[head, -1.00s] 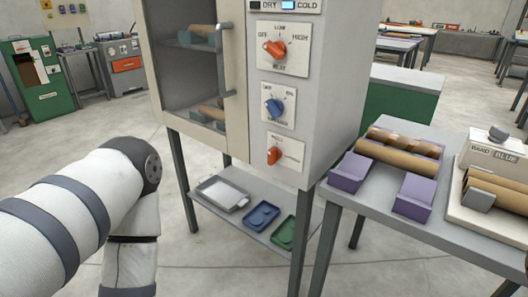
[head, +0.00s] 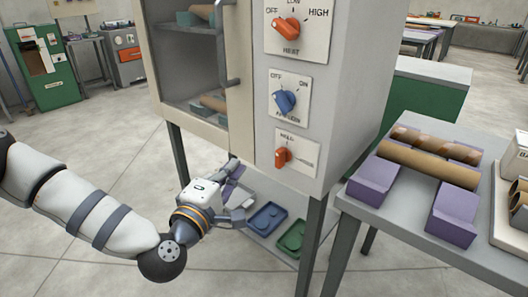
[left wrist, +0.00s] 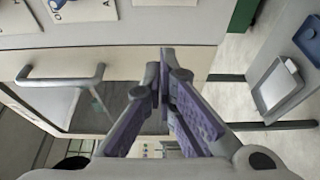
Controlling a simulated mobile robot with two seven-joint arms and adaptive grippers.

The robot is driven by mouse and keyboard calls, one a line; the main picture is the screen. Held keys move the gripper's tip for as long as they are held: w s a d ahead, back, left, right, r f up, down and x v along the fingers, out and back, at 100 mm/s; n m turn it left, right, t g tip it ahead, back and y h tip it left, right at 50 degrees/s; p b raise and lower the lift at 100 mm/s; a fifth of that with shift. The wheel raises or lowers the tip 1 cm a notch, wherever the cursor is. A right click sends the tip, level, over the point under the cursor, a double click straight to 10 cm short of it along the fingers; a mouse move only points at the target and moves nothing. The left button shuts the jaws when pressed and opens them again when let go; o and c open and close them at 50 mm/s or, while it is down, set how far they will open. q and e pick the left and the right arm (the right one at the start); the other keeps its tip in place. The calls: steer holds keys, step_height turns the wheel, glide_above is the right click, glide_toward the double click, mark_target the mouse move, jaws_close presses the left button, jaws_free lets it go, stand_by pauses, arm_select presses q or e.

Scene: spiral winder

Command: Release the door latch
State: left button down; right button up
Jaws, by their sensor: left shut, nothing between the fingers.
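The cabinet (head: 345,60) has a glazed door (head: 195,135) with a vertical handle (head: 228,60); the door looks closed. To its right are three control plates. The lowest carries a small orange lever (head: 282,156) with lettering too small to read fully; it may be the door latch. My left gripper (head: 238,180) is just under the cabinet's lower front edge, below and left of that lever and apart from it. Its purple-padded fingers (left wrist: 166,68) are shut and empty in the left wrist view, where the door handle (left wrist: 60,78) shows at left. My right gripper is not in view.
Above the lever are a blue knob (head: 284,101) and an orange heat knob (head: 287,27). A lower shelf holds a blue tray (head: 268,217), a green tray (head: 291,237) and a grey tray (left wrist: 278,88). A grey table (head: 410,215) with tubes on purple blocks stands right.

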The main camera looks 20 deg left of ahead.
mark_target(281, 157)
arm_select(q)
steer(key=w, duration=1)
steer(key=shift+w+d+f+b, duration=0.1)
steer(key=shift+w+f+b, duration=0.1)
steer(key=shift+b, duration=0.2)
steer(key=d, duration=0.1)
steer(key=s+d, duration=0.1)
steer(key=shift+s+d+r+p, duration=0.15)
steer(key=shift+d+r+p, duration=0.1)
steer(key=shift+d+p, duration=0.15)
steer(key=shift+s+d+f, duration=0.1)
steer(key=shift+s+d, duration=0.1)
steer(key=shift+d, duration=0.3)
